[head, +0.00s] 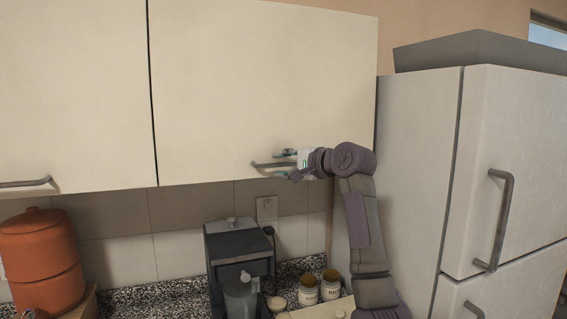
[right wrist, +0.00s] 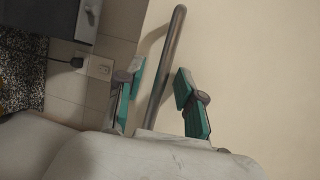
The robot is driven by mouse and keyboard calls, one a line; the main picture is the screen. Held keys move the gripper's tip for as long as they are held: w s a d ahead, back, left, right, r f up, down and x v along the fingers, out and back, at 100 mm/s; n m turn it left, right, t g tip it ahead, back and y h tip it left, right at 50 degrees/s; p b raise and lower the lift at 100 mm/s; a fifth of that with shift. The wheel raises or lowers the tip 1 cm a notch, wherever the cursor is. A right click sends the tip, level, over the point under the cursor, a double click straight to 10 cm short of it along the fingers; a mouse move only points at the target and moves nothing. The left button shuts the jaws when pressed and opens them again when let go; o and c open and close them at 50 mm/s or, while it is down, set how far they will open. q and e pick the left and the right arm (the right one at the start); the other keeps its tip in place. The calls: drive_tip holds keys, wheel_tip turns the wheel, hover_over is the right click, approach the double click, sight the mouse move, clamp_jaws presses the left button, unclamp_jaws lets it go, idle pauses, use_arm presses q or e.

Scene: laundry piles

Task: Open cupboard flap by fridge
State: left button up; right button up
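The cream cupboard flap (head: 262,80) beside the fridge (head: 505,120) hangs closed on the wall. Its grey bar handle (head: 262,164) runs along the lower edge, and it also shows in the right wrist view (right wrist: 168,62). My right gripper (head: 284,164) is at this handle. In the right wrist view, its two teal-padded fingers (right wrist: 158,98) stand apart on either side of the bar, with gaps showing between pads and bar. The gripper is open. My left gripper is in neither view.
A second cream cupboard door (head: 70,90) with its own handle is at the left. Below are a dark coffee machine (head: 238,255), jars (head: 308,290) and an orange container (head: 40,255) on a speckled counter. A wall socket (head: 267,209) is under the flap.

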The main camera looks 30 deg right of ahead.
clamp_jaws()
idle(0.4)
